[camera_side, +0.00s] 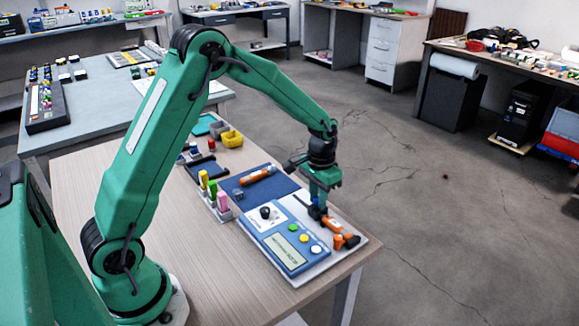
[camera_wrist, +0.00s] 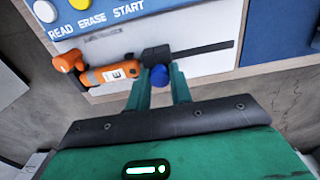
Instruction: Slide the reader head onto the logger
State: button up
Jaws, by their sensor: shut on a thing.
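The orange logger (camera_wrist: 112,74) lies on the light panel of the reader station, with an orange rounded piece (camera_wrist: 68,62) at its left end. In the side view the logger (camera_side: 333,226) is near the panel's right edge. The dark reader head (camera_wrist: 157,55) is at the logger's right end in the wrist view, in line with it and very close; I cannot tell whether they touch. My gripper (camera_wrist: 160,82) is shut on the reader head's blue knob (camera_wrist: 159,76). In the side view my gripper (camera_side: 319,206) is low over the panel and partly hides the head.
A dark strip (camera_wrist: 204,48) runs right from the head. The blue station (camera_side: 283,248) has a display and several buttons. Another orange logger (camera_side: 258,175) lies on the blue mat (camera_side: 284,184). A rack of coloured items (camera_side: 222,206) stands left of the station.

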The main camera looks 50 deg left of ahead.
jog(key=shift+d, duration=0.4)
dwell(0.5)
jog(key=o, duration=0.7)
jog(key=shift+r, duration=0.15)
jog(key=shift+r, duration=3.4)
